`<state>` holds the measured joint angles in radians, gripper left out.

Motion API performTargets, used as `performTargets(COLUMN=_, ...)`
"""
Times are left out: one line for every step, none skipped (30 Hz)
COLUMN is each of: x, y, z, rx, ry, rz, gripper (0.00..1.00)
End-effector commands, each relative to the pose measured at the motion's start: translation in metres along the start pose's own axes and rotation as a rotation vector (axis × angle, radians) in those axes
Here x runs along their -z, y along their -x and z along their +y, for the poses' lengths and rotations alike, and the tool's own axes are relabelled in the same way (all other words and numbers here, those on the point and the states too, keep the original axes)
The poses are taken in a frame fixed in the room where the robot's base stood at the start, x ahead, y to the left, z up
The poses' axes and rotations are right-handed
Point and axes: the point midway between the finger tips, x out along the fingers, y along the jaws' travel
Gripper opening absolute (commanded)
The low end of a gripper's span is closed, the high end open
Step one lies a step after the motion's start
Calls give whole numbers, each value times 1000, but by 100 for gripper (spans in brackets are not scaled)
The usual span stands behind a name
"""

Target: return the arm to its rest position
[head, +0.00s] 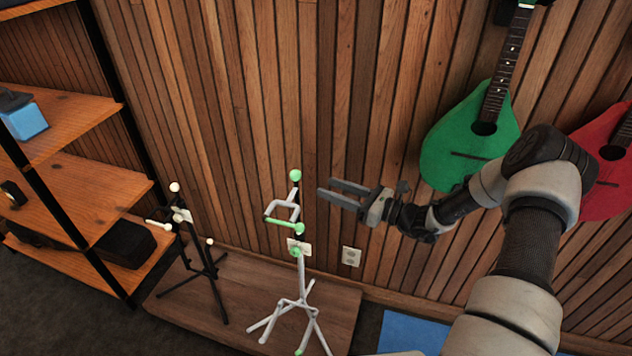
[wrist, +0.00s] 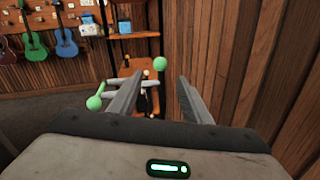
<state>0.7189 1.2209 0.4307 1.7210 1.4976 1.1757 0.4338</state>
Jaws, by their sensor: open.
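My gripper (head: 343,194) is open and empty in the head view, its fingers pointing left. My arm reaches in from the lower right and bends at the elbow in front of the wall. A white stand with green knobs (head: 301,250) stands upright just left of the fingertips. In the wrist view my gripper (wrist: 155,95) shows two spread fingers with nothing held between them. The green-knobbed stand (wrist: 96,102) appears beyond and around the left finger; I cannot tell whether they touch.
A black stand with cream knobs (head: 194,245) is farther left on the wooden platform (head: 255,275). A wooden shelf (head: 85,195) stands at the left. Green (head: 455,145) and red (head: 605,150) instruments hang on the wall near my arm. A blue mat (head: 410,332) lies below.

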Motion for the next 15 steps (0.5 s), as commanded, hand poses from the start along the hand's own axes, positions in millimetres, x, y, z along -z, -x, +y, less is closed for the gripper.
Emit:
performTargets(x=0, y=6, z=-1, rx=3, ry=0, rz=0, gripper=44)
performTargets(x=0, y=9, z=-1, rx=2, ry=0, rz=1, gripper=44)
performTargets(x=0, y=12, z=0, rx=2, ry=0, rz=1, gripper=44)
performTargets(x=0, y=13, z=0, rx=1, ry=0, rz=1, gripper=44)
performTargets(x=0, y=14, z=0, rx=1, ry=0, rz=1, gripper=44)
performTargets(x=0, y=15, z=0, rx=0, ry=0, rz=1, gripper=44)
performTargets(x=0, y=16, z=0, rx=0, ry=0, rz=1, gripper=44)
performTargets(x=0, y=16, z=0, rx=0, ry=0, rz=1, gripper=44)
performTargets(x=0, y=16, z=0, rx=0, ry=0, rz=1, gripper=44)
performTargets(x=0, y=16, z=0, rx=0, ry=0, rz=1, gripper=44)
performTargets(x=0, y=16, z=0, rx=0, ry=0, rz=1, gripper=44)
performTargets(x=0, y=16, z=0, rx=0, ry=0, rz=1, gripper=44)
performTargets(x=0, y=16, z=0, rx=0, ry=0, rz=1, gripper=44)
performTargets(x=0, y=16, z=0, rx=0, ry=0, rz=1, gripper=44)
performTargets(x=0, y=16, z=0, rx=0, ry=0, rz=1, gripper=44)
